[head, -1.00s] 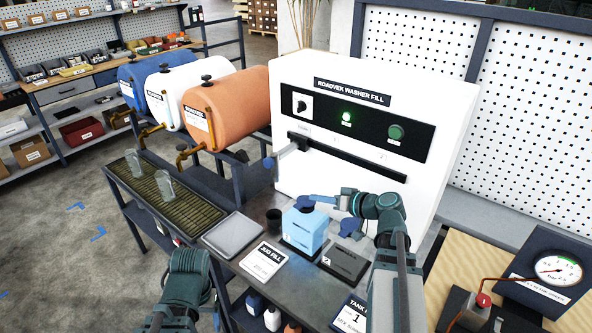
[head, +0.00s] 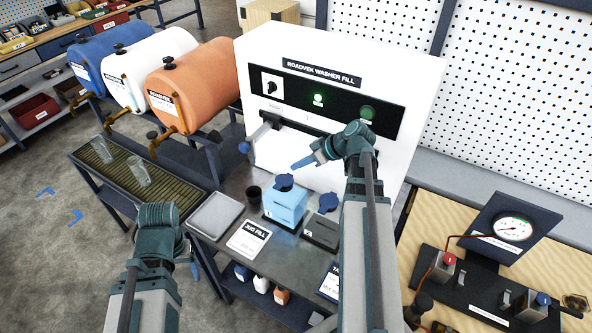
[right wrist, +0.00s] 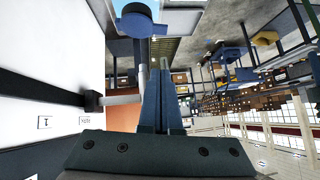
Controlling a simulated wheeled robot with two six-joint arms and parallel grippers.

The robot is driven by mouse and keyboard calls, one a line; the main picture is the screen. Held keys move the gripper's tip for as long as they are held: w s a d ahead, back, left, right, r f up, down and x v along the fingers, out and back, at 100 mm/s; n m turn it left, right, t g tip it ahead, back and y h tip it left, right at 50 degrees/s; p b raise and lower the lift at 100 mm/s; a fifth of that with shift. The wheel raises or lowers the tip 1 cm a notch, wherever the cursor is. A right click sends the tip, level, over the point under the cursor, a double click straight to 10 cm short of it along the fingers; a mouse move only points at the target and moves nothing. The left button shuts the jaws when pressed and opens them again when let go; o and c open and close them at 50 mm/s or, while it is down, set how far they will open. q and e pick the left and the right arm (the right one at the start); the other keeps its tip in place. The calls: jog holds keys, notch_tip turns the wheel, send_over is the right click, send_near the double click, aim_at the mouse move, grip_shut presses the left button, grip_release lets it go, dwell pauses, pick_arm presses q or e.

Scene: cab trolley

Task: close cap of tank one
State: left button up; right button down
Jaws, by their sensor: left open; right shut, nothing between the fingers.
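The light blue tank (head: 286,207) stands on the bench in front of the white washer fill machine. A dark blue cap (head: 284,182) shows at its top; I cannot tell whether it is fully seated. A dark grey tank (head: 321,232) with a similar blue cap (head: 328,202) stands to its right. My right gripper (head: 299,165) is shut and empty, just above and behind the light blue tank's cap, pointing left. Its closed fingers show in the right wrist view (right wrist: 163,92). My left gripper (head: 194,262) is open, low at the left of the bench, partly hidden by its arm.
A lever with a blue knob (head: 245,147) juts from the white machine (head: 300,55), left of my right gripper. A black cup (head: 254,195), a grey plate (head: 215,215) and a jug fill card (head: 248,238) lie on the bench. A drip tray (head: 130,180) with two glasses is further left.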

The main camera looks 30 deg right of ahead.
aim_at(277, 188)
jog(key=b+x, duration=0.2)
jog(key=x, duration=0.1)
jog(key=b+x, duration=0.2)
jog(key=x, duration=0.1)
jog(key=s+f+b+x, duration=0.1)
jog(key=b+x, duration=0.1)
jog(key=x, duration=0.1)
jog(key=shift+w+d+f+b, duration=0.1)
jog(key=shift+d+f+b, duration=0.05)
jog(key=shift+f+b, duration=0.95)
jog(key=shift+b, duration=0.05)
jog(key=shift+s+a+f+h+b, duration=0.25)
jog(key=shift+f+h+b, duration=0.05)
jog(key=shift+f+h, duration=0.1)
jog(key=shift+s+a+f+n+b, duration=0.1)
jog(key=shift+a+f+n+b, duration=0.2)
jog(key=shift+f+b, duration=0.15)
jog(key=shift+s+a+r, duration=0.1)
jog(key=shift+a, duration=0.05)
jog(key=shift+d, duration=0.25)
jog(key=shift+r, duration=0.15)
